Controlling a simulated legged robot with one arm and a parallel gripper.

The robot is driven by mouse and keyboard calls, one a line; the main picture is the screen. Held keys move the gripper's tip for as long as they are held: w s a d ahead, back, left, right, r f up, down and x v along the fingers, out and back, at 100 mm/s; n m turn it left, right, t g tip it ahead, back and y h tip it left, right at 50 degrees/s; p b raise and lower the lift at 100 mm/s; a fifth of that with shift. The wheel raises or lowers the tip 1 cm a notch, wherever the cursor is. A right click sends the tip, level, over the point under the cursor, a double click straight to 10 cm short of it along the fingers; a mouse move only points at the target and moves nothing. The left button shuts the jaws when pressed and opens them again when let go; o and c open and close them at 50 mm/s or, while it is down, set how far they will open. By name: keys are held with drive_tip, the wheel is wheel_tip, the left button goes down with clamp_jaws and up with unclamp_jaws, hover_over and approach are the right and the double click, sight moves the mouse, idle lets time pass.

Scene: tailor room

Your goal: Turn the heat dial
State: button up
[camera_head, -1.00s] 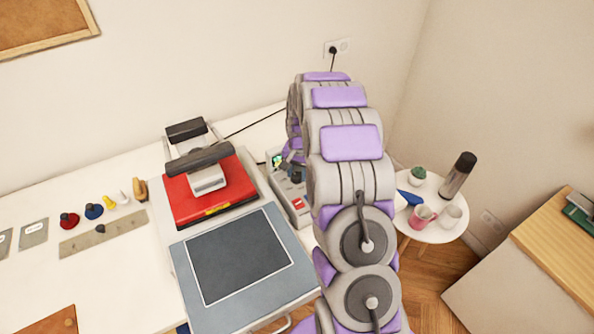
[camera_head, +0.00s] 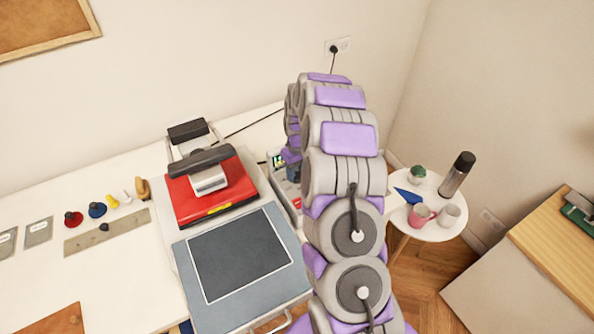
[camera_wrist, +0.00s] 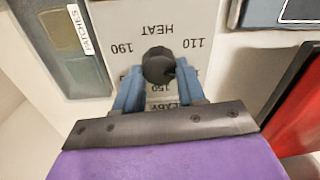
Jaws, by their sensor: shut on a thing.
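The heat dial (camera_wrist: 158,65) is a black round knob on a light grey panel (camera_wrist: 203,20) in the wrist view. The panel reads HEAT, with 190, 150 and 110 around the knob, all upside down in this view. My gripper (camera_wrist: 158,78) has its two blue fingers on either side of the knob and is shut on it. In the head view, my arm hides the dial and my gripper. Part of the control box (camera_head: 279,165) shows just left of my arm, beside the heat press (camera_head: 205,190).
The heat press has a red upper part and a grey platen (camera_head: 240,255) in front. A patches holder (camera_wrist: 65,45) is at the wrist view's left. A round side table (camera_head: 432,230) with cups and a flask stands right of my arm.

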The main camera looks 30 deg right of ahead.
sight(296, 172)
drive_tip(key=n, duration=0.4)
drive_tip(key=shift+w+a+r+n, duration=0.1)
drive_tip(key=shift+w+r+n, duration=0.1)
drive_tip(key=shift+n, duration=2.4)
drive_tip(key=shift+a+f, duration=0.1)
drive_tip(key=o, duration=1.1)
drive_tip(key=shift+f, duration=0.1)
drive_tip(key=shift+c, duration=0.2)
drive_tip(key=shift+s, duration=0.15)
wheel_tip(296, 172, up, 17)
drive_tip(key=p, duration=0.1)
drive_tip(key=shift+w+d, duration=0.3)
drive_tip(key=shift+w, duration=0.15)
